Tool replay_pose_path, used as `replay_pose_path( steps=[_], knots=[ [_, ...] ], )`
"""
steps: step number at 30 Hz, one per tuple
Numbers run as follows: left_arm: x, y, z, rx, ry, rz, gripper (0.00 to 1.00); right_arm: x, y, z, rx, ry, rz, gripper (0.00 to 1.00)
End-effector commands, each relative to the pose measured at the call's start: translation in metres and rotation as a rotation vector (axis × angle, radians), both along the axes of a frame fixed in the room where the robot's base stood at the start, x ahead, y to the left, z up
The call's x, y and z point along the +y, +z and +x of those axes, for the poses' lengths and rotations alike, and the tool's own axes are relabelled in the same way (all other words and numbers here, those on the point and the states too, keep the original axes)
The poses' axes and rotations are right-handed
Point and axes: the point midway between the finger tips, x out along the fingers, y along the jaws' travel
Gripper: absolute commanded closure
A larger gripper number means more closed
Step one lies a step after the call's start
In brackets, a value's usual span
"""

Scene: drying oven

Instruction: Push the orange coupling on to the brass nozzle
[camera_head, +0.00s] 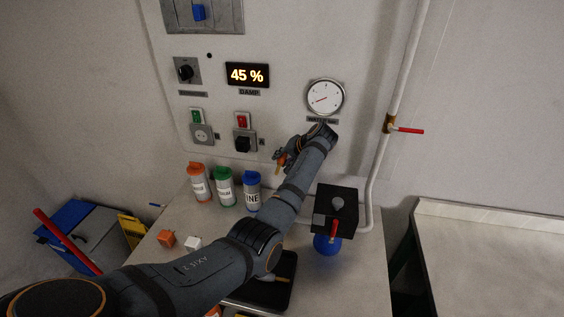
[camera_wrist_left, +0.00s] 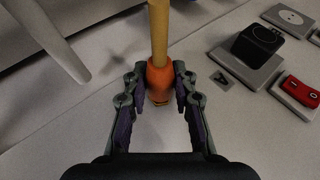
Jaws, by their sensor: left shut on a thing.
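The orange coupling (camera_wrist_left: 158,78) sits on the end of a tan hose (camera_wrist_left: 158,35) in the left wrist view. My left gripper (camera_wrist_left: 159,86) has a finger on each side of the coupling and is shut on it. A thin yellowish rim shows at the coupling's near end; I cannot tell if this is the brass nozzle. In the head view my left gripper (camera_head: 283,159) is in front of the wall panel, below and left of the round gauge. The coupling is small and mostly hidden there by my arm. My right gripper is not in view.
Three capped bottles (camera_head: 224,186) stand left of the gripper. A black box (camera_head: 337,208) with a red lever stands to its right. A white pipe (camera_head: 371,185) with a red-handled valve (camera_head: 405,130) runs up the wall. Switches and sockets (camera_head: 202,132) sit on the panel.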

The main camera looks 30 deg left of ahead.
Motion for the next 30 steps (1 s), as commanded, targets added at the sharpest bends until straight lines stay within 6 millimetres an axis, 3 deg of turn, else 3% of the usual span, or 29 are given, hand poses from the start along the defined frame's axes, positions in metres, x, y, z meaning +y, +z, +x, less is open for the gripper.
replay_pose_path(
  steps=[6, 7, 12, 23, 30],
  knots=[
    [0.001, 0.0, 0.005, -0.001, -0.001, 0.0, 1.0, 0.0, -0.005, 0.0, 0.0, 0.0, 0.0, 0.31],
    [0.001, 0.0, 0.005, 0.0, 0.0, 0.0, 0.71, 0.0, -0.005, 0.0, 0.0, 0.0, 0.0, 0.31],
    [0.001, 0.0, 0.005, -0.001, -0.001, 0.0, 0.48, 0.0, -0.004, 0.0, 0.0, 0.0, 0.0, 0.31],
    [-0.002, 0.003, 0.004, -0.002, -0.001, -0.001, 0.47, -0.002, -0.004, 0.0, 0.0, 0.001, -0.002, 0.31],
    [-0.036, 0.04, -0.007, -0.005, -0.003, -0.003, 0.47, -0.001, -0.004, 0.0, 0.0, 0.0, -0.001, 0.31]
  ],
)
